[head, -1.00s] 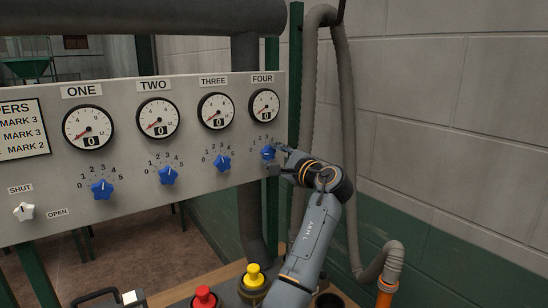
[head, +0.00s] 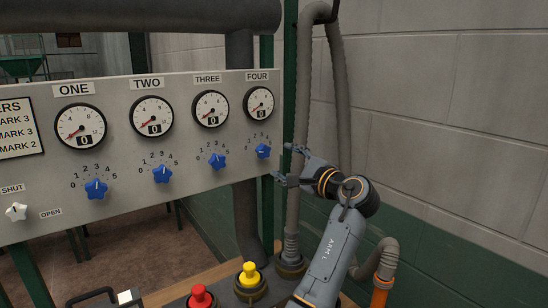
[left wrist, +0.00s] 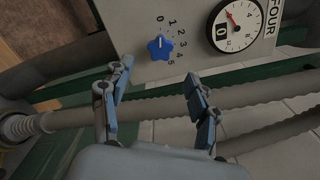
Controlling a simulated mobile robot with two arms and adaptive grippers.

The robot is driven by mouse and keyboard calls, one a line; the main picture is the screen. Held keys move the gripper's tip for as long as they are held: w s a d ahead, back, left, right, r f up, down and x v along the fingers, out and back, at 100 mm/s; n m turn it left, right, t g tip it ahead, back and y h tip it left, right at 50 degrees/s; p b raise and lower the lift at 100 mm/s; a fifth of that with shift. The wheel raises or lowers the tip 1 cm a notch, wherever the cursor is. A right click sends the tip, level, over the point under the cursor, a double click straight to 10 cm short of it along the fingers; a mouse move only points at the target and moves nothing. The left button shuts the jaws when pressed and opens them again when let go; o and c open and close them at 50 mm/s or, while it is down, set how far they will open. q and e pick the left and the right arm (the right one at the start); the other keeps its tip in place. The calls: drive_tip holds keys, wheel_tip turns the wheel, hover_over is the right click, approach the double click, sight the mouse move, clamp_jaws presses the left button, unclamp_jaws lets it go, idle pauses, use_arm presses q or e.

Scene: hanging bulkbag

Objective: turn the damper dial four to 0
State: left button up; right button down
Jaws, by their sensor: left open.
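Damper dial four (head: 262,151) is a blue star-shaped knob at the right end of the grey panel, under the gauge labelled FOUR (head: 259,103). It also shows in the left wrist view (left wrist: 160,48), where its small white mark appears to point toward the 0. My left gripper (head: 284,163) is open and empty, just right of the dial and apart from it. In the left wrist view its two fingers (left wrist: 158,72) stand apart, with the dial beyond them. The gauge counter reads 0. My right gripper is not in view.
Dials one (head: 96,189), two (head: 162,174) and three (head: 217,162) sit left along the panel. A white shut/open knob (head: 16,212) is at far left. Red (head: 201,297) and yellow (head: 249,274) buttons stand below. A grey hose (head: 341,90) hangs behind my left arm.

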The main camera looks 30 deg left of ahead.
use_arm(q)
drive_tip(key=shift+v, duration=2.15)
